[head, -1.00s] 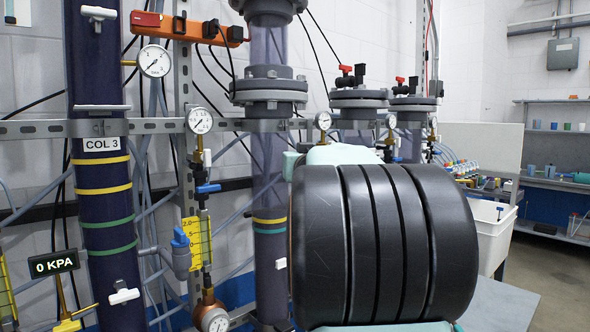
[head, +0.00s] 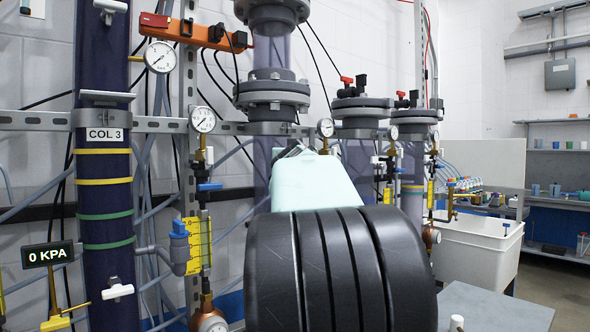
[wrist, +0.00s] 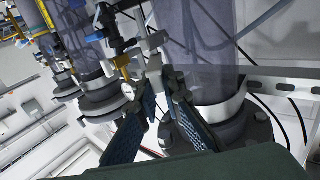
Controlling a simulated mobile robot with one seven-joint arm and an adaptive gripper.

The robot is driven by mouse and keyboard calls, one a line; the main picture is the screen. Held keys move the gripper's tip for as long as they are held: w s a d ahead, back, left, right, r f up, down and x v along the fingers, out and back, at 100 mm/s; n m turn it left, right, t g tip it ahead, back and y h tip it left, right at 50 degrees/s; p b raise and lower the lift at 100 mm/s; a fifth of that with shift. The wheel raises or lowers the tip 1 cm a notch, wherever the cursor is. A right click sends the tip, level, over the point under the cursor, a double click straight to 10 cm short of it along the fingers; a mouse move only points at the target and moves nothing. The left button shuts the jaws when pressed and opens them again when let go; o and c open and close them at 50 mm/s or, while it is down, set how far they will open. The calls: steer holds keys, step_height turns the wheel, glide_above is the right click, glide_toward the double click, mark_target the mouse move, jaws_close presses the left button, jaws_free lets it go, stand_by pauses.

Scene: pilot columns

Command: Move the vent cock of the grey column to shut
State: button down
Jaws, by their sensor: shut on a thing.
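The grey column (head: 272,92), with grey flanges and a clear tube, stands in the middle of the head view; my arm hides part of it. Its tube (wrist: 200,45) and a flange also show in the wrist view, tilted. My gripper (wrist: 163,80) is beside this tube, with its dark ribbed fingers close together at the tips. They are shut on a small pale cock part (wrist: 155,65), which I take as the vent cock. Its handle angle is hard to read. In the head view my arm mostly hides the gripper and this cock.
A dark column marked COL 3 (head: 104,200) stands at left, with white cocks. Gauges (head: 202,119), a yellow flow scale (head: 197,245) and blue valves crowd the space left of the grey column. More flanged columns (head: 362,104) stand to the right. A white sink (head: 465,250) is at right.

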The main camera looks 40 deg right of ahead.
steer(key=shift+w+a+f+m+g+h+b, duration=0.15)
steer(key=shift+m+g+h+b, duration=0.3)
steer(key=shift+b, duration=0.85)
steer(key=shift+w+a+m+g+h+b, duration=0.15)
steer(key=shift+m+g+h+b, duration=0.25)
steer(key=shift+b, duration=0.9)
steer(key=shift+h+b, duration=0.35)
steer(key=shift+b, duration=0.25)
steer(key=m+g+h+p, duration=0.1)
steer(key=m+g+p, duration=0.1)
steer(key=g, duration=0.1)
steer(key=w+m+g+h+p, duration=0.1)
steer(key=m+g+h+p, duration=0.1)
steer(key=a+r+m+g+h+p, duration=0.1)
steer(key=m+g+p, duration=0.1)
steer(key=g, duration=0.1)
steer(key=shift+w+m+g+h+p, duration=0.25)
steer(key=shift+w+g+h+p, duration=0.05)
steer(key=shift+w+g, duration=0.1)
steer(key=shift+f+m+g+p, duration=0.3)
steer(key=shift+g+p, duration=0.15)
steer(key=shift+p, duration=0.1)
steer(key=c, duration=2)
jaws_free()
steer(key=shift+c, duration=0.2)
